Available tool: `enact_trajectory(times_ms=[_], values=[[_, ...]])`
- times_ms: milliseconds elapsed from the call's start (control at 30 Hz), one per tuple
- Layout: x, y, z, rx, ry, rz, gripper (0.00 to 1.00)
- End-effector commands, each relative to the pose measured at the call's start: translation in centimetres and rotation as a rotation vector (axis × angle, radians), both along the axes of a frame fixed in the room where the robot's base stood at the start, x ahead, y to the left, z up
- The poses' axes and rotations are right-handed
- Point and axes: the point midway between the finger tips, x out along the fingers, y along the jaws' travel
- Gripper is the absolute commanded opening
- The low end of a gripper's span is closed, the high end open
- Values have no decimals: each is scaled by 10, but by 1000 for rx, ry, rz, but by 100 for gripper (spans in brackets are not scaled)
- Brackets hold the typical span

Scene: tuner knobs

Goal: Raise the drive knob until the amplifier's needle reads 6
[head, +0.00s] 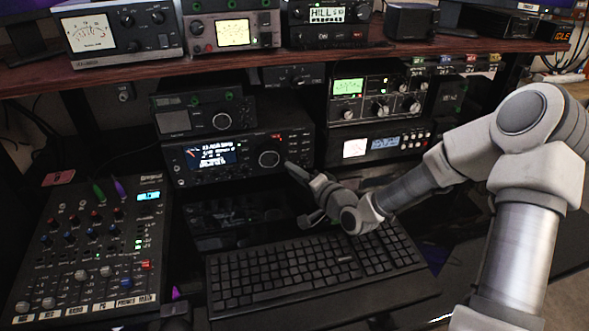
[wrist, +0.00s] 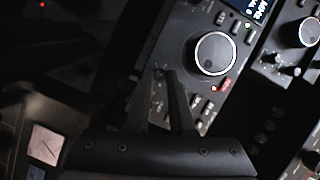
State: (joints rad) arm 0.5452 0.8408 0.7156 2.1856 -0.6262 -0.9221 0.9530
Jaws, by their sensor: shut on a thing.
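My gripper (head: 289,166) reaches the lower right front of the black radio (head: 186,177), right of its large dial (head: 269,159). In the wrist view my gripper's fingers (wrist: 162,76) come together on a small knob at the panel's edge, beside the large silver-ringed dial (wrist: 215,53). The fingertips mostly hide this knob, and I cannot read a drive label. A lit white meter (head: 355,148) is on the unit to the right; a pale meter with a dark needle (wrist: 46,144) shows at the wrist view's lower left. I cannot read the needle's number.
A keyboard (head: 315,265) lies below my gripper, and a mixer (head: 90,250) stands at left. More meters are on the shelf units (head: 91,33) (head: 233,33) and the green-lit unit (head: 347,87). A red light (wrist: 214,88) is close to the fingers.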

Motion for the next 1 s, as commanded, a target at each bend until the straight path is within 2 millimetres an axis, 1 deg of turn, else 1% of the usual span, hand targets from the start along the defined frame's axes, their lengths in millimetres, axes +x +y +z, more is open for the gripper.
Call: enact_trajectory(times_ms=[300,333,467,500,800,900,1000], values=[[0,1,0,5,1,1,0],[0,0,0,4,0,2,26],[0,0,0,4,0,0,50],[0,0,0,4,0,0,51],[-1,-1,1,3,1,0,51],[-8,-7,3,2,1,-1,51],[-21,-18,6,2,2,-2,51]])
